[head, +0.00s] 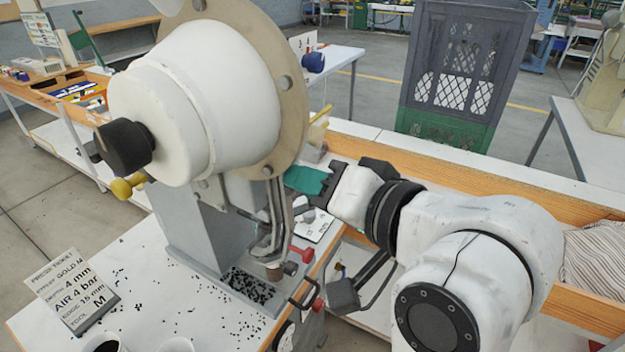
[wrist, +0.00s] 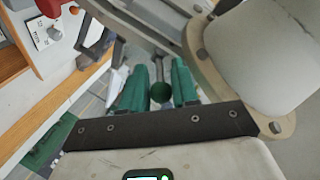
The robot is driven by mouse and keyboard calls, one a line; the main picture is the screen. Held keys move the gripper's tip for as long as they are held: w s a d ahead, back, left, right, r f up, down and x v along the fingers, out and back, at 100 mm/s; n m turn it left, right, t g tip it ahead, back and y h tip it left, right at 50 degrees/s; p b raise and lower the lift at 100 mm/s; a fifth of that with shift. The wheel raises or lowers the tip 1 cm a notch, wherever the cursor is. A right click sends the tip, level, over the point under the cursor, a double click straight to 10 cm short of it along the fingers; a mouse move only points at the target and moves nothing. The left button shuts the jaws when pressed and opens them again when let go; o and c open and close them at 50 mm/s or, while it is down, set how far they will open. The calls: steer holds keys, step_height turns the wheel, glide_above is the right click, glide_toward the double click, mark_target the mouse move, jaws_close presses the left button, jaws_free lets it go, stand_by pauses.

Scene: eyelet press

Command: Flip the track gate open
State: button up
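In the wrist view a dark green ball knob (wrist: 161,92) on a thin grey rod lies between the two green fingers of my gripper (wrist: 160,84). The knob nearly fills the gap, and I cannot tell whether the fingers press on it. In the head view my gripper (head: 306,180) is behind and right of the press column, its green fingers partly hidden. The track gate cannot be made out for certain; the knobbed rod may be its handle. The eyelet press (head: 205,225) has a large white round hopper (head: 215,85) with a tan rim.
Small black eyelets are scattered on the white bench (head: 140,290). A ticket card (head: 72,288) stands at the left.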

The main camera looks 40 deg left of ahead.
steer(key=shift+c, duration=0.3)
jaws_close()
steer(key=shift+r+p, duration=0.15)
steer(key=shift+p, duration=0.2)
steer(key=shift+a+r+h+p, duration=0.1)
steer(key=shift+r+h+p, duration=0.2)
steer(key=shift+p, duration=0.7)
steer(key=shift+h+p, duration=0.4)
steer(key=shift+p, duration=0.65)
steer(key=shift+a+f+p, duration=0.1)
steer(key=shift+f+p, duration=0.05)
steer(key=shift+p, duration=0.15)
steer(key=shift+f, duration=0.1)
